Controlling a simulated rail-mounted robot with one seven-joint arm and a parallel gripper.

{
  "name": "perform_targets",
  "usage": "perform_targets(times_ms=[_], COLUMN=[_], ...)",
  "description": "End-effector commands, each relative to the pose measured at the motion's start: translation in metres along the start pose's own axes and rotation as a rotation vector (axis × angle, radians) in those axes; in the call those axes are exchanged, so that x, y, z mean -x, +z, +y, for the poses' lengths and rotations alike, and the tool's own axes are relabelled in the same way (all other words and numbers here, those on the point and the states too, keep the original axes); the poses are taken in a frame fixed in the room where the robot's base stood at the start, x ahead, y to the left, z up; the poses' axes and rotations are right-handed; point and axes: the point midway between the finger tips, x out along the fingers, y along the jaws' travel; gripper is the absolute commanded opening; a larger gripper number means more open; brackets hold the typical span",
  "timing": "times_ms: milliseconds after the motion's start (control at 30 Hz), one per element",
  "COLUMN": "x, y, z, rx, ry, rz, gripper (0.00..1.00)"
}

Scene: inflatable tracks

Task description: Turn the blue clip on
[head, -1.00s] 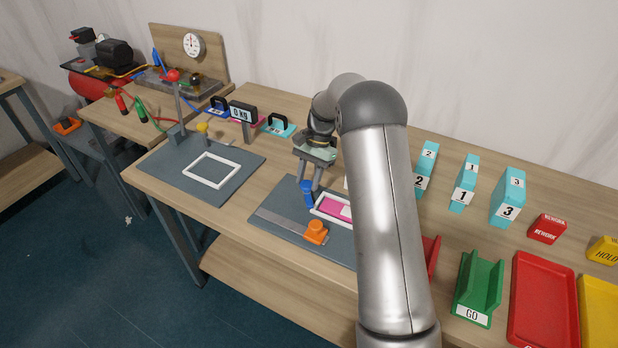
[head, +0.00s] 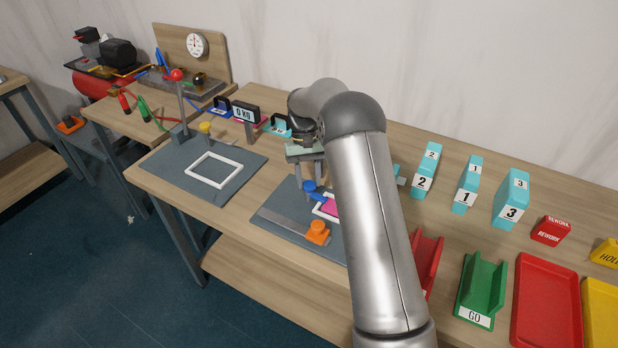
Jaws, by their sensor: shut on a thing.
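The blue clip (head: 311,187) is at the back left of the white frame with a pink piece (head: 328,208) on the grey plate (head: 270,219). Its blue bar now points to the right, over or beside the frame's edge; I cannot tell whether it presses on it. My gripper (head: 309,181) points down and is shut on the blue clip. An orange clip (head: 318,232) stands at the front of the plate by a grey metal strip (head: 280,224). My arm hides the right part of the plate and frame.
A second grey plate with a white square outline (head: 214,170) lies to the left. A 0 kg display (head: 245,112) stands behind. Numbered turquoise blocks (head: 465,190), a green GO chute (head: 482,290) and a red tray (head: 545,300) are at right.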

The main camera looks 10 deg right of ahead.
Motion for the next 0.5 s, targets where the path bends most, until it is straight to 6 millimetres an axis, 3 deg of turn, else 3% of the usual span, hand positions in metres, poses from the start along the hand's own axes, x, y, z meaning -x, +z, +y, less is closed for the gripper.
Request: perform_targets(times_ms=[500], x=[0.0018], y=[-0.0004], z=[-0.0005], rx=[0.08], ry=[0.033], rz=[0.005], gripper=[0.13])
